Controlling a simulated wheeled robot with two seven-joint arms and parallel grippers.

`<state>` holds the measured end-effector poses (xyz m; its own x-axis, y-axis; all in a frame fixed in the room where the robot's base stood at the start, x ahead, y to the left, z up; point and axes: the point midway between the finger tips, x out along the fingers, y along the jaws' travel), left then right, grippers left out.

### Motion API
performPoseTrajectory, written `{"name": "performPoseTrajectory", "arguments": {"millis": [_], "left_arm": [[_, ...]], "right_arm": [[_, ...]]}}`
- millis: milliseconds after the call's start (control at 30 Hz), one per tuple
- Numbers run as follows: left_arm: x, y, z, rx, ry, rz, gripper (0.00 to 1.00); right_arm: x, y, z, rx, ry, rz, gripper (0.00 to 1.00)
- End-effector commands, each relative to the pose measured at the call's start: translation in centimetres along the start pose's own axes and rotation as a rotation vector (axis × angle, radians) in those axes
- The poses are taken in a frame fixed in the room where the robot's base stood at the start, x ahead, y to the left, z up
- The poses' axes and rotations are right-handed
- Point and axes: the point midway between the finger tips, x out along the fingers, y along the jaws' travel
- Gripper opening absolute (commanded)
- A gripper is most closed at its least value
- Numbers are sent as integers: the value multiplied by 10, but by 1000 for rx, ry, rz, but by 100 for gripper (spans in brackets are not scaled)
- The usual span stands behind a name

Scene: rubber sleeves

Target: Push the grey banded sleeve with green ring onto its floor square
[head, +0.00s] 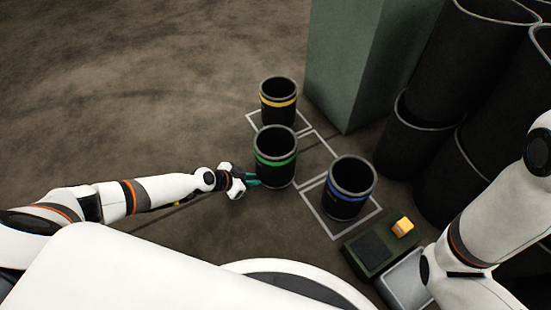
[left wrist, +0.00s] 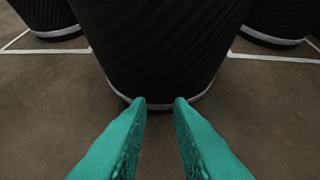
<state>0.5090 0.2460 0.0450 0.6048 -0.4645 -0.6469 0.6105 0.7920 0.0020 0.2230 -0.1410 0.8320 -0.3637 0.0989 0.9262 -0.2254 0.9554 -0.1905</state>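The dark sleeve with the green ring (head: 276,160) stands upright in the middle of the head view. White floor lines of a square (head: 322,141) show to its right; the sleeve hides the square's left part, so I cannot tell how much of it lies inside. My left gripper (head: 254,181) is low at the sleeve's left side, teal fingers pointing at it. In the left wrist view the fingertips (left wrist: 160,103) are apart with nothing between them, at the base of the sleeve (left wrist: 160,45); I cannot tell if they touch. My right gripper is out of view.
A yellow-ringed sleeve (head: 278,103) stands behind and a blue-ringed sleeve (head: 347,190) front right, each on a floor square. A green block (head: 350,60) and large black tubes (head: 415,145) fill the right. A dark box with an orange item (head: 402,227) sits front right. The left floor is clear.

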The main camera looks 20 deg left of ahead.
Motion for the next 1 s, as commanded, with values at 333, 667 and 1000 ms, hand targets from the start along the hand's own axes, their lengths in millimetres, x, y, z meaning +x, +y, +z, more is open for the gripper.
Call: {"name": "performPoseTrajectory", "arguments": {"millis": [333,667,1000], "left_arm": [[14,-2,14,0,-10,-1,18],[23,-2,21,0,-7,-2,18],[34,-2,29,-1,-7,-2,18]], "right_arm": [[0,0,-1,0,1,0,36],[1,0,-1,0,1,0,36],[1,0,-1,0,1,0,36]]}}
